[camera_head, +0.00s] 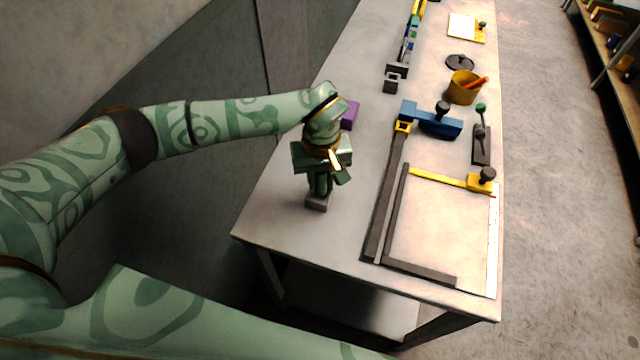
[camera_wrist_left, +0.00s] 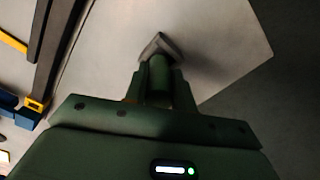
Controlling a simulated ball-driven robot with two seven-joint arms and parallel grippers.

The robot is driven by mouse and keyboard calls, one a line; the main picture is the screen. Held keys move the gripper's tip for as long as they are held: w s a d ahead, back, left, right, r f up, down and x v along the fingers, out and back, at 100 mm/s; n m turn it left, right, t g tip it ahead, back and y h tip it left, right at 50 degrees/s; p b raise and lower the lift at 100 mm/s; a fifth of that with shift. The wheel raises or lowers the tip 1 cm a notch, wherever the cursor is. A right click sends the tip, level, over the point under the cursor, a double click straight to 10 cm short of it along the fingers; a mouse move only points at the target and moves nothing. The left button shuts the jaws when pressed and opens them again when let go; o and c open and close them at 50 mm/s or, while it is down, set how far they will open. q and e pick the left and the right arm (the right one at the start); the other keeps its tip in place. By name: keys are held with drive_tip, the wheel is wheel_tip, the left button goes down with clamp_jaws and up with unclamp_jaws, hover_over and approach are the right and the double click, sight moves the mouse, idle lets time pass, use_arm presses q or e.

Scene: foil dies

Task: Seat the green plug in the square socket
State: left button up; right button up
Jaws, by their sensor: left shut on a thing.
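My left gripper (camera_head: 320,186) points down near the table's front left corner and is shut on the green plug. The plug shows in the left wrist view as a dark green rounded piece (camera_wrist_left: 158,78) between the fingers. A small grey block (camera_head: 316,203), which looks like the square socket, sits right below the gripper. It also shows in the left wrist view (camera_wrist_left: 168,43) as an angled grey shape beyond the plug's tip. The plug lines up with the block, but I cannot tell whether it is inside or just above. My right gripper is out of view.
A purple block (camera_head: 350,115) lies behind my gripper. To the right are a dark rail, a blue clamp (camera_head: 431,120), a yellow-and-dark frame (camera_head: 430,177), a yellow cup (camera_head: 464,88) and a green-knobbed lever (camera_head: 481,140). Grey square pieces (camera_head: 392,82) stand farther back. The table edge (camera_head: 258,195) is close on the left.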

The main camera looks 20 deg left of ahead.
sight(320, 194)
use_arm(q)
drive_tip(key=shift+a+f, duration=0.1)
drive_tip(key=shift+f, duration=1.55)
drive_tip(key=shift+f+b, duration=0.15)
drive_tip(key=shift+b, duration=0.15)
drive_tip(key=o, duration=1)
wheel_tip(320, 194, up, 12)
drive_tip(key=shift+s+r+p, duration=0.1)
drive_tip(key=shift+r+p, duration=0.1)
drive_tip(key=shift+p, duration=0.65)
